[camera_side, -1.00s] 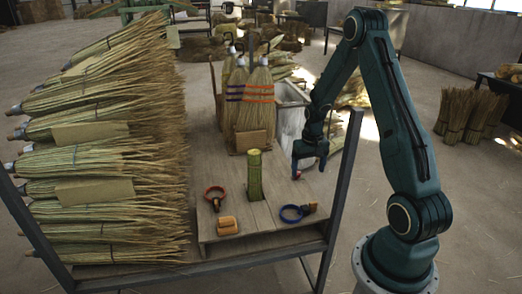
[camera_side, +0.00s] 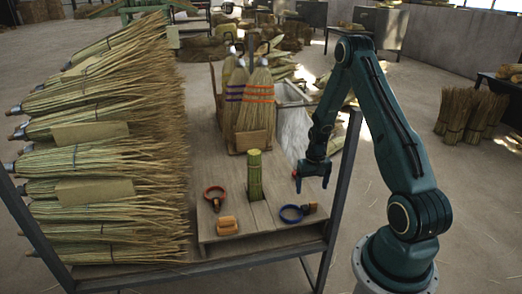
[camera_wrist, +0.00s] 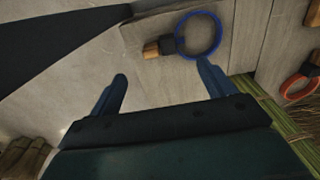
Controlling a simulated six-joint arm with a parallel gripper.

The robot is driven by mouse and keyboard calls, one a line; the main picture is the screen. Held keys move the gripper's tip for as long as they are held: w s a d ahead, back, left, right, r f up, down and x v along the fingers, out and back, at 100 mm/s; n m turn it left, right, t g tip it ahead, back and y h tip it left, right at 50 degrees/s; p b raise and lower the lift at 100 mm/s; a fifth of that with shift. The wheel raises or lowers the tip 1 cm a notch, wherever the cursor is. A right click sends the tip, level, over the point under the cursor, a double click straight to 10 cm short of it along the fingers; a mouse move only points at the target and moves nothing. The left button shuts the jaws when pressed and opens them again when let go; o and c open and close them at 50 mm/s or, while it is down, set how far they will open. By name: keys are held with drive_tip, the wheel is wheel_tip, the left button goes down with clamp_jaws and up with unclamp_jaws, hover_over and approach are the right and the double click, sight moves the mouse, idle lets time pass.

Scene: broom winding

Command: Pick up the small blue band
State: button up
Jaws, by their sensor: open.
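The blue band (camera_side: 291,213) is a ring lying on the wooden table near its front right, with a dark and wood-coloured handle piece at its right end. It also shows in the wrist view (camera_wrist: 199,36), near the top middle, ahead of my fingers. My gripper (camera_side: 312,184) is open and empty, above the table's right side, behind and to the right of the band. In the wrist view my gripper (camera_wrist: 165,83) has its two blue fingers spread apart, with bare board between them. The right fingertip appears just below the ring; I cannot tell any contact.
A red ring (camera_side: 214,194) and a tan block (camera_side: 227,225) lie to the left. An upright bundle of green stalks (camera_side: 254,175) stands beside the band. Finished brooms (camera_side: 255,105) stand behind. A dark metal frame post (camera_side: 342,185) rises at the right edge.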

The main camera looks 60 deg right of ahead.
drive_tip(key=shift+f, duration=2.1)
drive_tip(key=shift+f, duration=2.6)
drive_tip(key=c, duration=1.1)
